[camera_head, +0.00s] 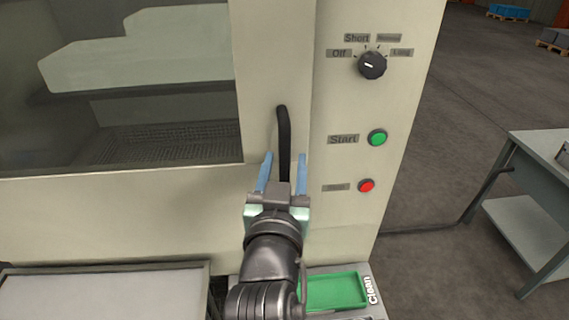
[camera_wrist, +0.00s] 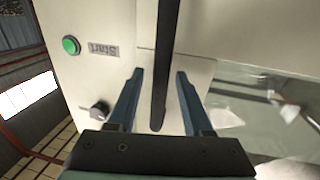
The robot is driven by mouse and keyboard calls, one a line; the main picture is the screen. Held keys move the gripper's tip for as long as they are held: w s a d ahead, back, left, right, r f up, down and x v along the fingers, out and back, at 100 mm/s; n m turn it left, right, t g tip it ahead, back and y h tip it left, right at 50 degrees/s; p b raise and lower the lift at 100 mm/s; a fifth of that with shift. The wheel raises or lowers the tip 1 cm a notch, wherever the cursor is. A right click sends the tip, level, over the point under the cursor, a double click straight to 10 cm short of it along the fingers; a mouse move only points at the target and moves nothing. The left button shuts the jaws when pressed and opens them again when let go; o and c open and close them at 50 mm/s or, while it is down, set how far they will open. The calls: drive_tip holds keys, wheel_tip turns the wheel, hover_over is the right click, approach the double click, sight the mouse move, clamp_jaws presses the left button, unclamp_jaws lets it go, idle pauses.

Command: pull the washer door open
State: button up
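The washer door (camera_head: 130,195) is a cream panel with a large window, and it looks shut. Its black vertical handle (camera_head: 283,135) is near the door's right edge. My gripper (camera_head: 283,158) is open, with a blue finger on each side of the handle's lower part. In the wrist view the handle (camera_wrist: 162,70) runs between the two fingers of my gripper (camera_wrist: 160,74), with a gap on both sides. I cannot tell how deep the handle lies between the fingers.
The control panel right of the handle has a dial (camera_head: 372,65), a green button (camera_head: 377,138) and a red button (camera_head: 366,186). A green tray (camera_head: 335,291) marked Clean is below right. A grey table (camera_head: 545,150) stands at right. Open floor lies between.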

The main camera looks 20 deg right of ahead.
clamp_jaws()
idle(1.2)
